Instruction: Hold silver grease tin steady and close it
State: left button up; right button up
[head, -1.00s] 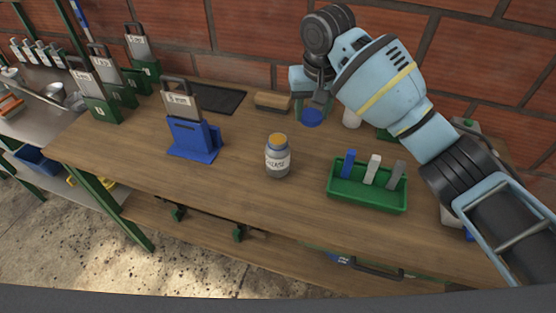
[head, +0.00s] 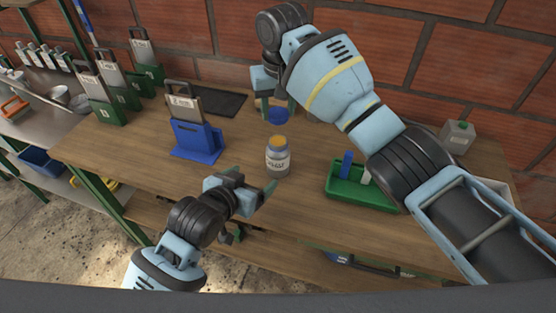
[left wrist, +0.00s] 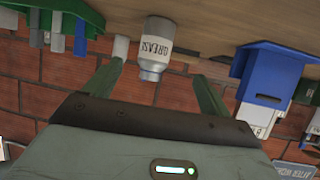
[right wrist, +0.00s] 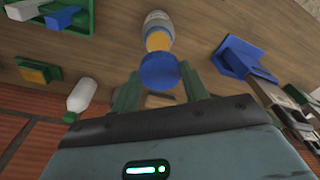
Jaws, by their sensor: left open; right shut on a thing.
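The silver grease tin (head: 278,162) stands upright on the bench, label facing front, its top open with orange-yellow grease showing. My left gripper (head: 252,184) is open in front and to the left of it, low over the bench edge. In the left wrist view the tin (left wrist: 153,52) appears between the spread fingers, with no clear contact. My right gripper (head: 272,108) is shut on a round blue lid (right wrist: 158,71), held behind the tin and apart from it. The tin's open top (right wrist: 158,38) faces the lid in the right wrist view.
A blue stand (head: 197,143) holding a grey plate is left of the tin. A white bottle (right wrist: 82,95) stands nearby. A dark mat (head: 222,103) lies at the back.

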pick_arm(q)
jog(key=shift+w+d+r+t+h, duration=0.3)
jog(key=shift+w+d+r, duration=0.3)
jog(key=shift+w+r, duration=0.25)
jog(key=shift+x, duration=5.95)
jog(key=shift+s+f, duration=0.1)
jog(key=c, duration=1.5)
jog(key=shift+o, duration=0.2)
pick_arm(e)
send_over(278, 140)
jog(key=shift+s+f, duration=0.2)
jog(key=shift+f, duration=2.3)
jog(key=shift+f, duration=0.1)
jog(key=shift+f, duration=0.8)
